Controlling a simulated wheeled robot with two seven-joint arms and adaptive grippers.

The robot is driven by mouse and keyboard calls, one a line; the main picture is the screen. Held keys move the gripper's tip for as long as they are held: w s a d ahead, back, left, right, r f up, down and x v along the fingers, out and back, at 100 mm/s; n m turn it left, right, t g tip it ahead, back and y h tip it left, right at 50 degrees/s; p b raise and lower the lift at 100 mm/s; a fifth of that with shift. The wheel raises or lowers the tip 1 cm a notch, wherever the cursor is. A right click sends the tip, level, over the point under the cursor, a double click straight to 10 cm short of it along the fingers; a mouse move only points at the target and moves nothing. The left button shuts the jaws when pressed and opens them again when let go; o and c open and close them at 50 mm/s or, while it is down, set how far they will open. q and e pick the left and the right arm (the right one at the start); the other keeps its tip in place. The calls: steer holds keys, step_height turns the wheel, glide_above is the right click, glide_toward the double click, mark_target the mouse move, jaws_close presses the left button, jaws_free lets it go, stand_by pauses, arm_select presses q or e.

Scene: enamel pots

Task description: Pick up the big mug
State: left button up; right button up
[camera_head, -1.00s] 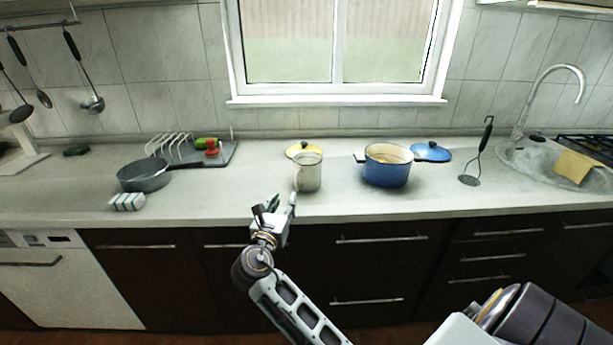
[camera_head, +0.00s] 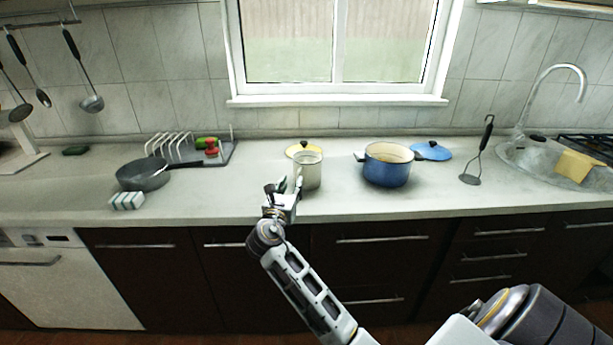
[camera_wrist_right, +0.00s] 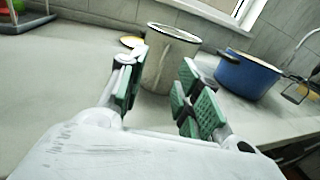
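The big mug (camera_head: 311,172) is a cream enamel mug standing upright on the counter below the window. In the right wrist view the mug (camera_wrist_right: 170,50) stands just beyond and between the open fingers, with its dark rim up. My right gripper (camera_head: 283,186) is at the counter's front edge, at the front left of the mug. In the wrist view the right gripper (camera_wrist_right: 158,95) is open and empty, its green finger pads apart. I cannot tell whether a finger touches the mug. The mug's handle is not clearly visible. My left gripper is not in view.
A blue pot (camera_head: 387,170) stands right of the mug, with a blue lid (camera_head: 431,151) behind it. A yellow lid (camera_head: 303,148) lies behind the mug. A grey pan (camera_head: 143,176), sponge (camera_head: 127,201) and dish rack (camera_head: 190,150) are left. The counter between pan and mug is clear.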

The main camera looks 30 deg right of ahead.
mark_target(296, 177)
steer(key=shift+w+d, duration=0.55)
steer(key=shift+d, duration=0.1)
steer(key=shift+b+x, duration=0.5)
steer(key=shift+x, duration=1.7)
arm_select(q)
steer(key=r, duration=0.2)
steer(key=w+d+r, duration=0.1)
arm_select(e)
steer(key=shift+s+r, duration=0.1)
steer(key=shift+r, duration=0.05)
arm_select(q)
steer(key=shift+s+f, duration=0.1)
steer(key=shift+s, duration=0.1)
arm_select(e)
jaws_close()
